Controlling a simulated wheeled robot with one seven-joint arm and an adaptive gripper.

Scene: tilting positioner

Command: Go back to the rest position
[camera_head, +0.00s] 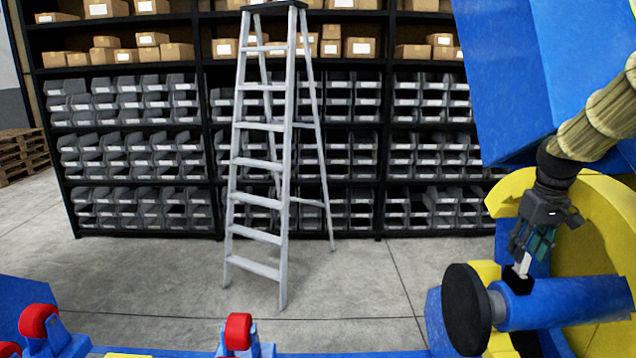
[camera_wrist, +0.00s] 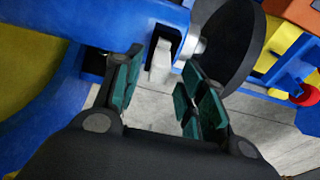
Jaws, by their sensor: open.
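My gripper (camera_head: 533,243) is at the right in the head view, pointing down above a blue cylindrical part (camera_head: 575,302) of the positioner. In the wrist view my gripper (camera_wrist: 155,95) has its two green-padded fingers spread apart, with nothing held between them. A small light-grey lever (camera_head: 523,265) stands on the blue part just below the fingertips; it also shows in the wrist view (camera_wrist: 160,62) beyond and between the fingers. I cannot tell whether a finger touches it.
A black disc (camera_head: 465,309) is on the end of the blue part. Yellow curved plates (camera_head: 600,225) and a large blue body (camera_head: 505,75) crowd the right side. A stepladder (camera_head: 262,160) stands before shelves of grey bins (camera_head: 130,155). Red rollers (camera_head: 238,331) are at the bottom. Floor between is clear.

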